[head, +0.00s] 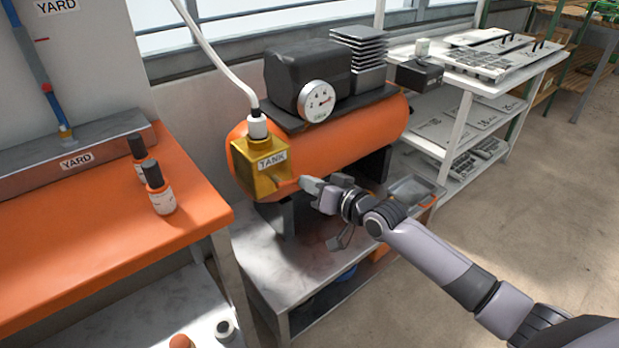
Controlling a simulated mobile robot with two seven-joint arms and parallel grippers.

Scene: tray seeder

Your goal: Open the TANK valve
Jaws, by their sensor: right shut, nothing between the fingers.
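The orange tank (345,137) lies on a low metal stand, with a black motor and a round gauge (316,101) on top. A yellow brass valve block (262,163) labelled TANK is fixed at its near left end, with a white hose rising from its top. My right gripper (306,184) is shut and empty at the right side of the block, close to its lower right edge. I cannot tell whether it touches the block. No separate handle shows clearly on the valve; the gripper may hide part of it. My left gripper is not in view.
An orange workbench (110,245) with two dark-capped bottles (158,190) stands at the left. A white shelf rack (470,105) with trays stands behind right. A small grey tray (415,190) sits beside my right arm. The floor at right is clear.

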